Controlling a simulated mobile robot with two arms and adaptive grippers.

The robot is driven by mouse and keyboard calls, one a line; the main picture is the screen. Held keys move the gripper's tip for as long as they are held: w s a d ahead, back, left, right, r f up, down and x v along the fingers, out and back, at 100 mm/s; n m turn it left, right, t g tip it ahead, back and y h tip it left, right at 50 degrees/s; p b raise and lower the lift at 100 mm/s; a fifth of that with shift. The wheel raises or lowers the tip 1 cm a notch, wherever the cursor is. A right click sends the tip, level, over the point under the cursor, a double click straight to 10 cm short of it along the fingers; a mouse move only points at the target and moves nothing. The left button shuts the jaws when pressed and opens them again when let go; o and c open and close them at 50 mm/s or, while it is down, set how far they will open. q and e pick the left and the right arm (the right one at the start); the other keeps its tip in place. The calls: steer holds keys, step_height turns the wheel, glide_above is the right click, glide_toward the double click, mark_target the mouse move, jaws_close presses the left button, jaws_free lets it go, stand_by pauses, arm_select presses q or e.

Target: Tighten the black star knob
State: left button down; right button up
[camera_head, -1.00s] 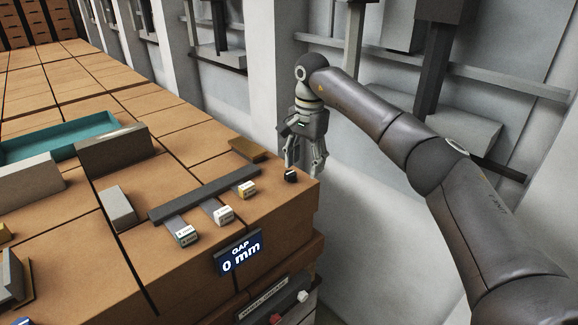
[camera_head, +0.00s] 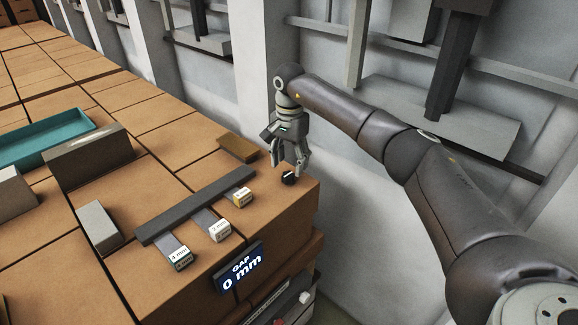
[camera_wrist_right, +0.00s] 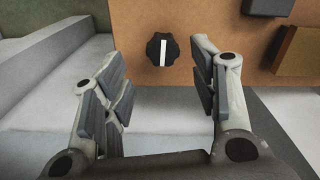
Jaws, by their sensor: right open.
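The black star knob (camera_head: 288,178) sits near the right corner of the brick-coloured top in the head view. In the right wrist view the knob (camera_wrist_right: 162,49) shows from above with a white line across it, beyond and between the fingers. My right gripper (camera_head: 290,168) is open and points down just above and behind the knob. Its fingers (camera_wrist_right: 162,85) stand wide apart in the wrist view with nothing between them, and I see no contact with the knob. My left gripper is not in view.
A dark bar with labelled tabs (camera_head: 198,205) lies left of the knob. A display (camera_head: 240,268) on the front edge reads "GAP 0 mm". A brown block (camera_head: 238,148) lies behind the bar. A teal tray (camera_head: 45,138) and grey blocks (camera_head: 99,226) stand further left.

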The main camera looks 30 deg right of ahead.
mark_target(289, 174)
steer(key=f, duration=0.2)
steer(key=f+p, duration=0.1)
steer(key=f, duration=0.1)
steer(key=shift+w+f, duration=0.1)
steer(key=shift+w, duration=0.2)
steer(key=shift+s+f, duration=0.1)
steer(key=c, duration=1)
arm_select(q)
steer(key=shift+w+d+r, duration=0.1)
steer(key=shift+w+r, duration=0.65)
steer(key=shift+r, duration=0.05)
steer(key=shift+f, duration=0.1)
